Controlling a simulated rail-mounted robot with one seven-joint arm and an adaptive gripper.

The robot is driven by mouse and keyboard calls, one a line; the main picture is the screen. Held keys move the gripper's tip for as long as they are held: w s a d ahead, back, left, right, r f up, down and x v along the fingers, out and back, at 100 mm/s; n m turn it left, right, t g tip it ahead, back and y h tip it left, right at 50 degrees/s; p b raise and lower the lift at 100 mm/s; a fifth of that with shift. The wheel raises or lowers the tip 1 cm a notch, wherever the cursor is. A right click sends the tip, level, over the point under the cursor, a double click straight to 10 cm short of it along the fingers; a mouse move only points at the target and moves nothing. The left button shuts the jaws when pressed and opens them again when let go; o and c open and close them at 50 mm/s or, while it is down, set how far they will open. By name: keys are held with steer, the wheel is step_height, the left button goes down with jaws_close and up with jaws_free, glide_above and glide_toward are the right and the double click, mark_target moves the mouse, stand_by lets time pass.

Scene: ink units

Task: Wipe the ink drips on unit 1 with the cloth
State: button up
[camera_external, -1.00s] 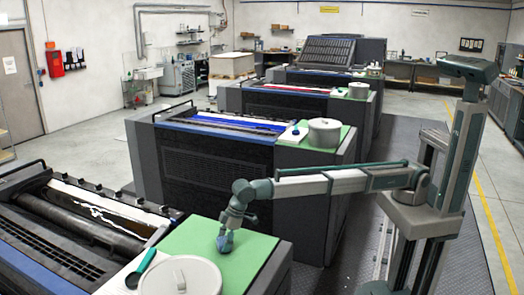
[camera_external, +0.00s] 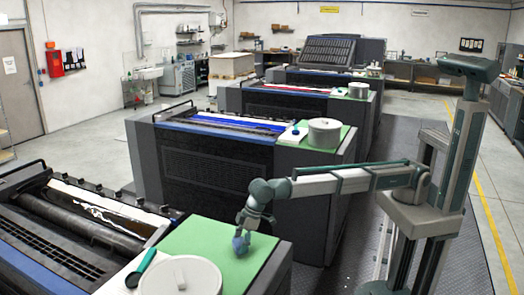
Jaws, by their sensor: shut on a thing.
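My gripper (camera_external: 241,240) is shut on a small blue-grey cloth (camera_external: 240,246). The cloth is low over, or touching, the right part of the green mat (camera_external: 195,238) on the nearest ink unit (camera_external: 275,272); I cannot tell whether it presses on the mat. No ink drips can be made out on the mat at this size, and the gripper and cloth hide a small part of it. No unit number is legible.
Dark rollers (camera_external: 85,228) lie open to the left. A second unit (camera_external: 215,160) with blue ink and another white pot (camera_external: 324,132) stands behind. The walkway (camera_external: 340,255) is clear.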

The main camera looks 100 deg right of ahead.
steer(key=shift+r+p, duration=1.1)
steer(key=shift+r, duration=2.05)
steer(key=shift+d+f, duration=0.1)
steer(key=shift+f, duration=0.05)
